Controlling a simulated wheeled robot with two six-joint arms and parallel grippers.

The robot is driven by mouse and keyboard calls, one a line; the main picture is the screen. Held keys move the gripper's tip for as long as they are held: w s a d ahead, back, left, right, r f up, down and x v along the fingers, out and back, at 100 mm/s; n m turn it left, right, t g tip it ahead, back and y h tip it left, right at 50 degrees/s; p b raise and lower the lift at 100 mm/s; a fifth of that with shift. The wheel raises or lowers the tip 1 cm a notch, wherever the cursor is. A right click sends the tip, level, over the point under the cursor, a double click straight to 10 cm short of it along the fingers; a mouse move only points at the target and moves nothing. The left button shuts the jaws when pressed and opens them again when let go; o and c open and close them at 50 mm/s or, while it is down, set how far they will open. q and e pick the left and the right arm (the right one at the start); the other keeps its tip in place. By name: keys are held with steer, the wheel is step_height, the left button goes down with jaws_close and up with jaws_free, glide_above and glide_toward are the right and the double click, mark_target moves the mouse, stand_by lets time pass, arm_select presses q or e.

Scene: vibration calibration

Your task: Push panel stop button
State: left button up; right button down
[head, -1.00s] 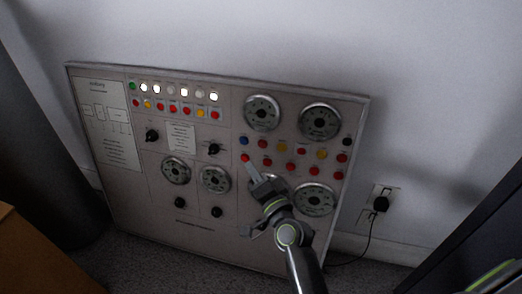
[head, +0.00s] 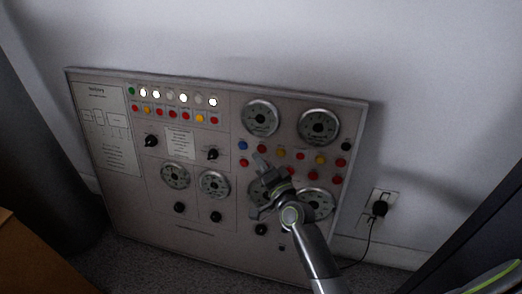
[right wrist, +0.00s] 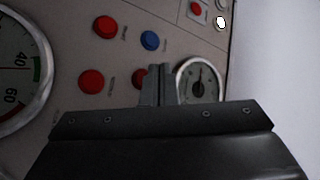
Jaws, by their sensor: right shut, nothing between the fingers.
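The control panel (head: 150,215) leans against the wall and has several red, blue and yellow buttons on its right half. A red button (head: 244,162) sits just below the blue button (head: 242,146); the frames do not show clearly which button is the stop. My right gripper (head: 258,160) is shut and empty, its tips just right of that red button. In the right wrist view, the shut fingers (right wrist: 157,73) partly cover a red button (right wrist: 138,80) below the blue button (right wrist: 150,40). Contact cannot be told. My left gripper is not in view.
Round gauges (head: 319,126) and black knobs (head: 151,141) stand out from the panel. A plug in a wall socket (head: 380,206) is at the right, with a cable hanging down. A brown box (head: 30,255) stands at lower left.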

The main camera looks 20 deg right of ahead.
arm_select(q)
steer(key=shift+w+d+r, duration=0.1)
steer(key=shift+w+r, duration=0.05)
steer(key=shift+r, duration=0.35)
arm_select(e)
steer(key=shift+w+d+f, duration=0.1)
steer(key=shift+w+d, duration=0.3)
steer(key=shift+w, duration=0.15)
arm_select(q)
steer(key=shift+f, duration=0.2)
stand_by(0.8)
arm_select(e)
steer(key=shift+w+d, duration=0.1)
steer(key=shift+w+d+f, duration=0.1)
steer(key=shift+w+d, duration=0.05)
steer(key=shift+w, duration=0.1)
arm_select(q)
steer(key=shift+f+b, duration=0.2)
steer(key=shift+b, duration=0.1)
arm_select(e)
steer(key=shift+w+d, duration=0.2)
steer(key=shift+w, duration=0.1)
stand_by(0.6)
steer(key=shift+s, duration=0.1)
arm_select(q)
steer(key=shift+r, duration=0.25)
arm_select(e)
steer(key=shift+s+a, duration=0.45)
steer(key=shift+s, duration=0.1)
